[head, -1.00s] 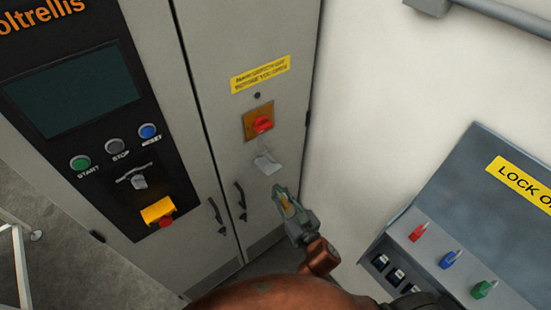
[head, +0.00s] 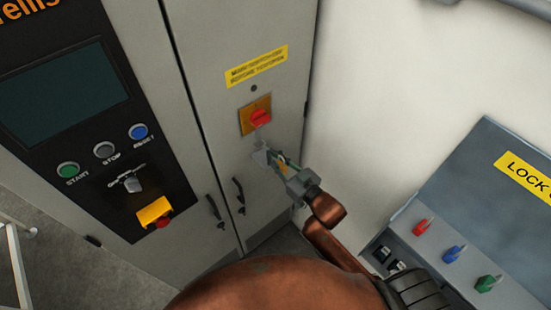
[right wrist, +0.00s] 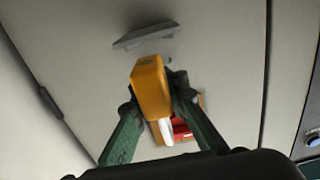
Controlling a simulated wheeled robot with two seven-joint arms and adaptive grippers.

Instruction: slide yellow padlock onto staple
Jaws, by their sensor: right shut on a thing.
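The yellow padlock (right wrist: 151,86) is held between the fingers of my right gripper (right wrist: 158,105), its pale shackle pointing toward the red switch in the right wrist view. In the head view my right gripper (head: 283,168) is close to the cabinet door, just below the red rotary switch (head: 260,118) on its orange-yellow plate. Only a little of the padlock shows there. A grey metal piece (head: 262,157) projects from the door below the switch, by the gripper tip; it also shows in the right wrist view (right wrist: 145,36). I cannot make out the staple itself or any contact. My left gripper is not in view.
A lockout station (head: 470,200) with red, blue and green padlocks stands at the right. The control panel (head: 75,100) with a screen and buttons is at the left. Black door handles (head: 239,195) sit below left of the gripper.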

